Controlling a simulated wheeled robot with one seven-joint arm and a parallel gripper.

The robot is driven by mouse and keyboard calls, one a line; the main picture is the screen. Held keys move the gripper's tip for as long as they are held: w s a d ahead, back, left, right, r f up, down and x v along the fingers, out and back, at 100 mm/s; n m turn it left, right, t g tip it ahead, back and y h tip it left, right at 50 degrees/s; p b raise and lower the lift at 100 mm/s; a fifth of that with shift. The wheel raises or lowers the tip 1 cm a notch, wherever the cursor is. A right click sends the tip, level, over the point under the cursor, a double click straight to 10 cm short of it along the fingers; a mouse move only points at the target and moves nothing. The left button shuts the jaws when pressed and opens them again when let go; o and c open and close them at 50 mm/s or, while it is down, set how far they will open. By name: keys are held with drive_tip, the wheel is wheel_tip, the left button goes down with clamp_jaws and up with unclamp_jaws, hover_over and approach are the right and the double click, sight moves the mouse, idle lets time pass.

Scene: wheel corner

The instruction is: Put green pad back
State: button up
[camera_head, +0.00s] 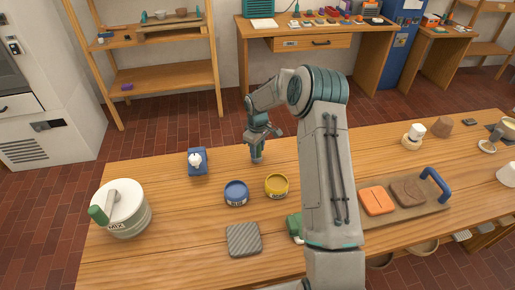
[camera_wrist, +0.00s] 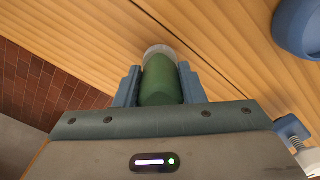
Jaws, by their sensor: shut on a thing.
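My gripper (camera_head: 256,148) is over the back edge area of the wooden bench, pointing down. In the wrist view my gripper (camera_wrist: 158,88) is shut on a green rounded piece (camera_wrist: 161,82) with a pale grey end, held between two blue-grey fingers. I cannot tell whether this is the green pad. Another green thing (camera_head: 293,226) lies on the bench near the front, mostly hidden behind my arm. A brown board with a blue handle (camera_head: 436,184) stands to the right, bearing an orange pad (camera_head: 376,200) and a brown pad (camera_head: 408,192).
Near my gripper are a blue item with a white top (camera_head: 197,161), a blue pot (camera_head: 236,193) and a yellow pot (camera_head: 276,185). A grey ribbed pad (camera_head: 243,240) lies in front. A large lidded tub (camera_head: 122,209) stands left. Bench (camera_head: 180,225) is clear between them.

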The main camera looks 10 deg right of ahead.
drive_tip(key=shift+f, duration=0.2)
drive_tip(key=o, duration=1)
drive_tip(key=shift+r, duration=0.1)
